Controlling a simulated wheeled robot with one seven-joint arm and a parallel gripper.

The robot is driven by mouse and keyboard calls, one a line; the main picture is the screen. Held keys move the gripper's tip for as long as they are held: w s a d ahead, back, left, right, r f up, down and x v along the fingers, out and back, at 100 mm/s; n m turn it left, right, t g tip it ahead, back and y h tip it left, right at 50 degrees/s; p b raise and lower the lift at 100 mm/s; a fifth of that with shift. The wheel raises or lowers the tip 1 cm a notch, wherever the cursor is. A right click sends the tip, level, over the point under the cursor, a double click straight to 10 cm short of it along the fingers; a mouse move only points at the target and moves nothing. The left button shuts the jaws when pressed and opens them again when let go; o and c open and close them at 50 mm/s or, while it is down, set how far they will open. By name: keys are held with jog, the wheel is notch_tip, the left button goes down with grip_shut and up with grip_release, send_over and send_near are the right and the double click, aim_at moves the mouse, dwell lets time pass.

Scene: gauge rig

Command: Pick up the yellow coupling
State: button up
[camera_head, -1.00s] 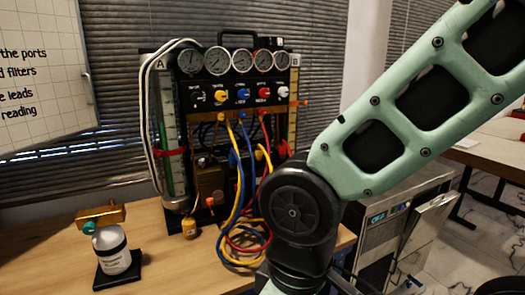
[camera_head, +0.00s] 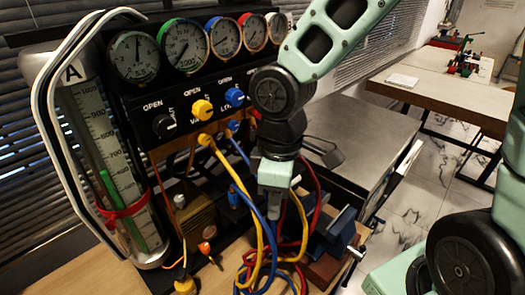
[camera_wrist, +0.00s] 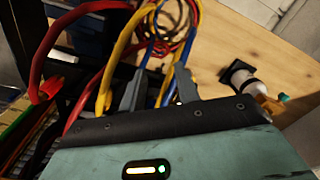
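My gripper (camera_head: 273,207) points down in front of the gauge rig, among the hanging hoses. In the wrist view its two grey fingers (camera_wrist: 158,88) stand apart. A yellow hose (camera_wrist: 173,62) and a blue hose (camera_wrist: 144,58) pass near or between them; I cannot tell whether they touch. In the head view the yellow hose (camera_head: 228,162) hangs from the yellow knob area of the rig. A small yellow fitting (camera_head: 184,287) shows low at the left, by an orange tube. I cannot tell which yellow part is the coupling. My gripper hides part of the hoses.
The rig's gauges (camera_head: 182,43) and black panel rise behind my gripper. A tall tube (camera_head: 110,150) stands left. A blue vise (camera_head: 335,228) sits right of the hoses.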

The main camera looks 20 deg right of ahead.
jog(key=w+d+r+n+t+y+p, duration=0.2)
jog(key=w+d+r+p, duration=0.4)
jog(key=w+r+p, duration=0.5)
jog(key=shift+n+y, duration=0.3)
jog(key=b+x, duration=0.1)
jog(key=x, duration=0.2)
jog(key=s+b+x, duration=0.1)
jog(key=b+x, duration=0.1)
jog(key=x, duration=0.2)
jog(key=b+x, duration=0.2)
jog(key=x, duration=0.1)
jog(key=shift+s+f, duration=0.15)
jog(key=shift+f, duration=0.25)
jog(key=shift+d+b+x, duration=0.15)
jog(key=shift+b+x, duration=0.15)
jog(key=shift+x, duration=1)
jog(key=shift+d+b+x, duration=0.1)
jog(key=shift+b+x, duration=0.15)
jog(key=shift+x, duration=1.05)
jog(key=shift+s, duration=0.15)
grip_shut()
